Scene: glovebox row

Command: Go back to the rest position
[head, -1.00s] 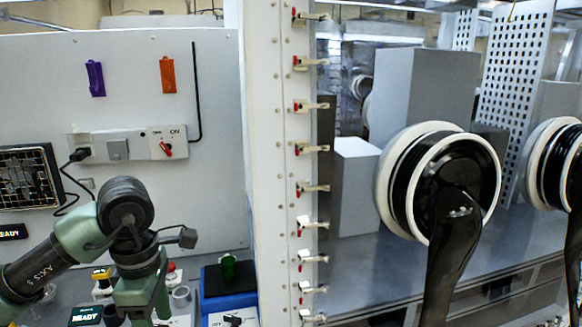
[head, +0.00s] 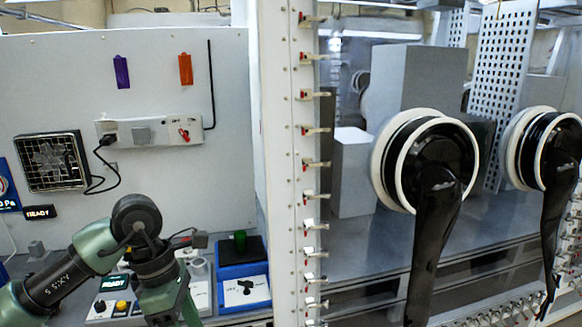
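My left arm comes in from the lower left, green and dark grey, and bends downward at a round dark joint. My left gripper (head: 172,307) points down at the bottom edge of the head view. Its fingertips are not clear, so I cannot tell whether it is open or shut, or whether it holds anything. My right gripper is not in view.
A white panel carries a switch box with a red knob (head: 183,134), a fan grille (head: 51,162) and purple (head: 121,72) and orange (head: 185,69) tags. A control box with a yellow button (head: 121,306) is beside my arm. The glovebox's black gloves (head: 435,240) hang at right.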

